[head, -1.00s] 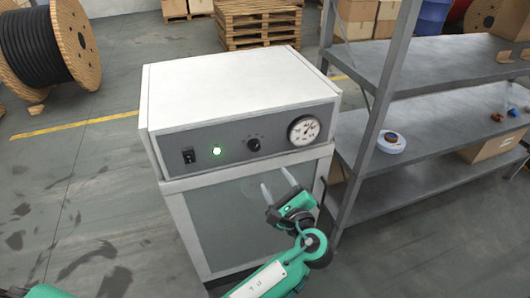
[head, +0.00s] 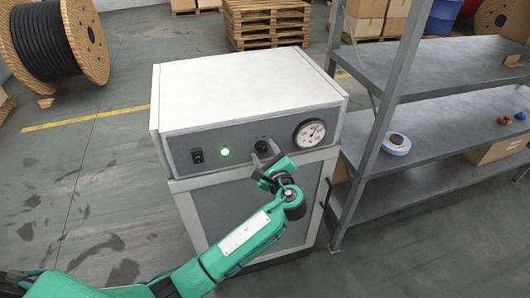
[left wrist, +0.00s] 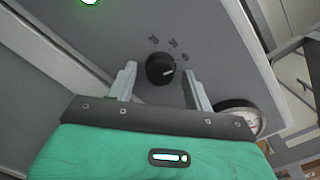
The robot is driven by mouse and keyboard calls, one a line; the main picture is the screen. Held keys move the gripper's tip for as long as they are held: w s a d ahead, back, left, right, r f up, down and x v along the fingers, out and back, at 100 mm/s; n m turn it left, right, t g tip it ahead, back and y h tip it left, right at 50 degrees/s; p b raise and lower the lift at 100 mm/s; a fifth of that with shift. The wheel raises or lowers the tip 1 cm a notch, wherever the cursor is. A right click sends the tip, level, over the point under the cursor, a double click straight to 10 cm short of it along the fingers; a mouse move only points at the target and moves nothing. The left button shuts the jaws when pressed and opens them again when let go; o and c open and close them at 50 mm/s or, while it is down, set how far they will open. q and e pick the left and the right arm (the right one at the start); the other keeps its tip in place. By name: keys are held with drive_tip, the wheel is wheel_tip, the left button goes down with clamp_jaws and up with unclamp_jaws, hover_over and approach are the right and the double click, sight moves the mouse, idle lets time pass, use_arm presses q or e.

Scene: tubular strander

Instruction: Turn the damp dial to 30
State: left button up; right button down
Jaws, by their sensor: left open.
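The damp dial is a small black knob (head: 262,146) on the grey front panel of a white-topped cabinet (head: 245,88). In the left wrist view the black knob (left wrist: 160,68) has a white pointer line toward its right side, with small blurred markings above it. My left gripper (head: 265,158) is in front of the knob, its arm coming in from the lower left. In the left wrist view its two fingertips (left wrist: 158,80) stand open, one on each side of the knob, with gaps showing between them and it. My right gripper is not in view.
A green lit button (head: 225,152) and a black switch (head: 197,155) sit left of the knob, and a round gauge (head: 310,132) sits right. A metal shelf (head: 430,140) stands close on the right. A cable reel (head: 60,42) is at back left.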

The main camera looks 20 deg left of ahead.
use_arm(q)
drive_tip(key=c, duration=0.9)
drive_tip(key=shift+c, duration=0.3)
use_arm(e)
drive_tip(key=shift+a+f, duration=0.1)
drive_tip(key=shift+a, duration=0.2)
